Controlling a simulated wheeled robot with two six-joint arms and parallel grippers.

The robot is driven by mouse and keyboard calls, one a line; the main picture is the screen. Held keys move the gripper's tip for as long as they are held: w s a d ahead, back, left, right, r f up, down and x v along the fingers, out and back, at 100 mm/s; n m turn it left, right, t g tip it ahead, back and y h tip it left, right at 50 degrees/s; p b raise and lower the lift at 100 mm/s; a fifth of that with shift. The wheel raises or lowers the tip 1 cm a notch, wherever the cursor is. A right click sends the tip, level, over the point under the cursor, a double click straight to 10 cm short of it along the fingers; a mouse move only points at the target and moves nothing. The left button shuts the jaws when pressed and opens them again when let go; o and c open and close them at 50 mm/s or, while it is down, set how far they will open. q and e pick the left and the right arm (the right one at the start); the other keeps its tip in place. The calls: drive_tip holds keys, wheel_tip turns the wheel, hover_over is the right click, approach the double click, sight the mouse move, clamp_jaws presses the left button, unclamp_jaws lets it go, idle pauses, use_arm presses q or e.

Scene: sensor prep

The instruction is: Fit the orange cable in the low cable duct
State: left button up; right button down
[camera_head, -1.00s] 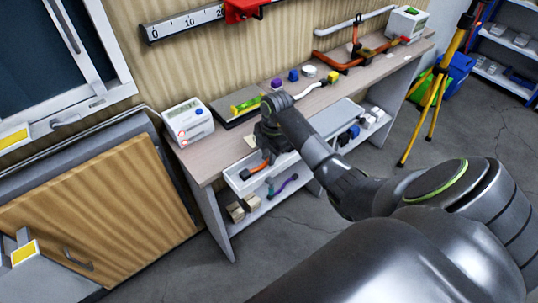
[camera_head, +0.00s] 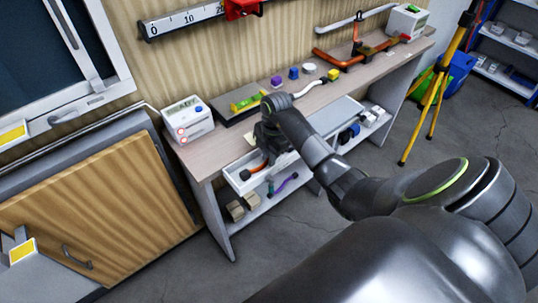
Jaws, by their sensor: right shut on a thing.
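The orange cable (camera_head: 257,168), with a dark end, shows just below my right gripper (camera_head: 264,152). My right gripper is shut on it; the jaws point down and are largely hidden behind my own wrist. The cable is over or inside a white open trough (camera_head: 237,184) along the bench front, which looks like the low cable duct. I cannot tell whether the cable touches its floor. My arm hides part of the trough. My left gripper is not in view.
A white device (camera_head: 188,120) with red lights stands on the bench (camera_head: 205,160). A dark tray (camera_head: 238,109) holds a green-yellow level. A purple cable (camera_head: 286,184) and small boxes (camera_head: 235,210) lie on the shelf below. A yellow tripod (camera_head: 432,100) stands at the right.

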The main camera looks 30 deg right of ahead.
drive_tip(key=c, duration=1)
unclamp_jaws()
drive_tip(key=shift+r, duration=0.1)
drive_tip(key=shift+o, duration=0.9)
drive_tip(key=shift+w+r+p, duration=0.2)
drive_tip(key=shift+r+p, duration=1.25)
drive_tip(key=shift+r, duration=0.05)
drive_tip(key=shift+o, duration=0.3)
drive_tip(key=shift+s+r+p, duration=0.2)
drive_tip(key=shift+r+p, duration=0.95)
drive_tip(key=shift+r, duration=0.2)
drive_tip(key=shift+r+p, duration=0.65)
drive_tip(key=shift+f, duration=0.1)
